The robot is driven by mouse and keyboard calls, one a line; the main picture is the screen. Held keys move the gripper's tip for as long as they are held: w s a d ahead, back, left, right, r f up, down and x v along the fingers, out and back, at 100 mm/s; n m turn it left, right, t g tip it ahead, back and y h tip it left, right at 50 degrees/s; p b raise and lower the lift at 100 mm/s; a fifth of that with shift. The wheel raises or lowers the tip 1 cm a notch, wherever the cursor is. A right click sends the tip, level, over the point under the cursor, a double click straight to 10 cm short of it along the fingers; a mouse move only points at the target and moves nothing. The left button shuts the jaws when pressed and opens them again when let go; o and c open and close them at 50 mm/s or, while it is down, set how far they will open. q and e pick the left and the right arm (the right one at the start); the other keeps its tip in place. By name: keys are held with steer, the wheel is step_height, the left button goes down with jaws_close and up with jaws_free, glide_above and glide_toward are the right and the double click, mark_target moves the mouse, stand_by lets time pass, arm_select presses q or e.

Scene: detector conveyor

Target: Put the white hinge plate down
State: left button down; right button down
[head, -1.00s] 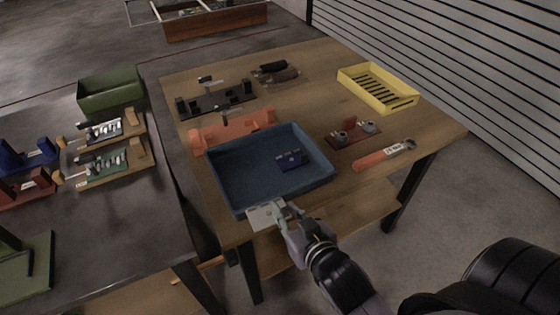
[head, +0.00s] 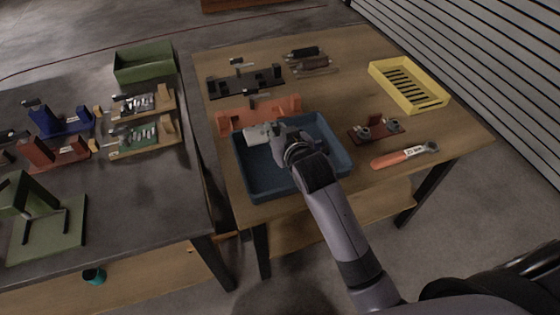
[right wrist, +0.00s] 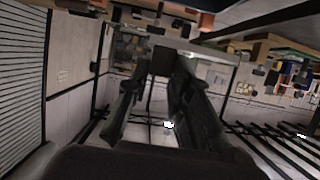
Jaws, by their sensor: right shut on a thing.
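The white hinge plate (head: 257,134) is held by my right gripper (head: 277,134), which is shut on it. In the head view the plate appears over the back left part of the blue tray (head: 262,184). I cannot tell its exact height above the tray floor. My right arm crosses the tray and hides much of its inside. My left gripper is not in view.
An orange holder (head: 234,116) stands just behind the tray, with a black fixture (head: 243,81) beyond. A red-brown plate with small parts (head: 376,129), an orange-handled tool (head: 397,158) and a yellow crate (head: 376,75) lie to the right. A grey table with fixtures is at left.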

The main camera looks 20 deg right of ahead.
step_height(320, 180, down, 13)
steer(key=shift+f, duration=0.2)
stand_by(0.3)
steer(key=shift+f, duration=0.15)
steer(key=c, duration=1.4)
jaws_free()
steer(key=shift+c, duration=0.2)
steer(key=shift+r, duration=0.25)
steer(key=shift+s, duration=0.3)
steer(key=v, duration=1.1)
steer(key=shift+s+r+b, duration=0.1)
steer(key=shift+s+b, duration=0.15)
steer(key=shift+b, duration=0.05)
